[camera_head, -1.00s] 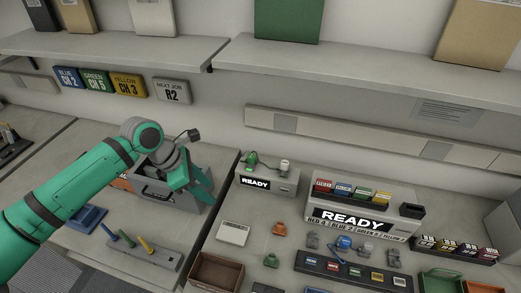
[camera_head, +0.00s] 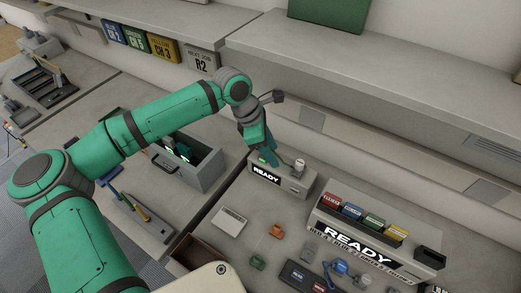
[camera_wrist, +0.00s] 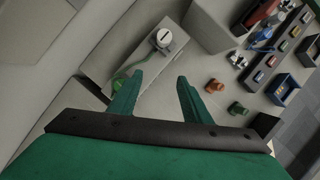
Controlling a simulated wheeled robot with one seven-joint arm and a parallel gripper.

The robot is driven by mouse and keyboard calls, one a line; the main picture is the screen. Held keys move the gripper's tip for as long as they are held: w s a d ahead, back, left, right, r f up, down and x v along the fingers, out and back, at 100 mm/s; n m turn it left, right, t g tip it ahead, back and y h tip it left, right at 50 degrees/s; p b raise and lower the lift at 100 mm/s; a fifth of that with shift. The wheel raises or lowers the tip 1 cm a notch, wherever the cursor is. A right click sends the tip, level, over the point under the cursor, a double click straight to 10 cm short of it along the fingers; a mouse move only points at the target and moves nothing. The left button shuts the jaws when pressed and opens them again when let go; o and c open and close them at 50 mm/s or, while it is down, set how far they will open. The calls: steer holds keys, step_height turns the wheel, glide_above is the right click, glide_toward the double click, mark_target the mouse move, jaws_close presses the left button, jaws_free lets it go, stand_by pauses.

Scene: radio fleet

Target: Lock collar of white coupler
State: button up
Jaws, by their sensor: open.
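The white coupler (camera_head: 299,164) is a short round cap standing upright on the small grey box labelled READY (camera_head: 266,175). In the wrist view the white coupler (camera_wrist: 164,38) shows its top face with a dark slot line, ahead of the fingertips. My gripper (camera_head: 267,158) is over the left part of this box, to the left of the coupler. In the wrist view my gripper (camera_wrist: 160,76) is open, with nothing between its fingers and a gap to the coupler. A green cable or connector (camera_wrist: 121,84) lies on the box beside the left finger.
A larger READY rack (camera_head: 352,238) with several coloured blocks stands to the right. A grey open drawer box (camera_head: 205,172) is to the left. Small orange and green pieces and a white pad (camera_head: 229,221) lie on the bench. A shelf (camera_head: 350,75) overhangs the back.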

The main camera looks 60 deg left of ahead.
glide_above(299, 162)
steer(key=s, duration=0.2)
steer(key=f, duration=0.1)
steer(key=w+f, duration=0.1)
steer(key=f, duration=0.1)
steer(key=shift+a+f, duration=0.2)
steer(key=shift+f, duration=0.05)
steer(key=shift+w+d+f, duration=0.1)
steer(key=shift+w+f, duration=0.15)
steer(key=shift+f, duration=0.3)
steer(key=shift+w, duration=0.1)
steer(key=shift+c, duration=0.2)
steer(key=shift+d, duration=0.1)
steer(key=c, duration=0.6)
jaws_close()
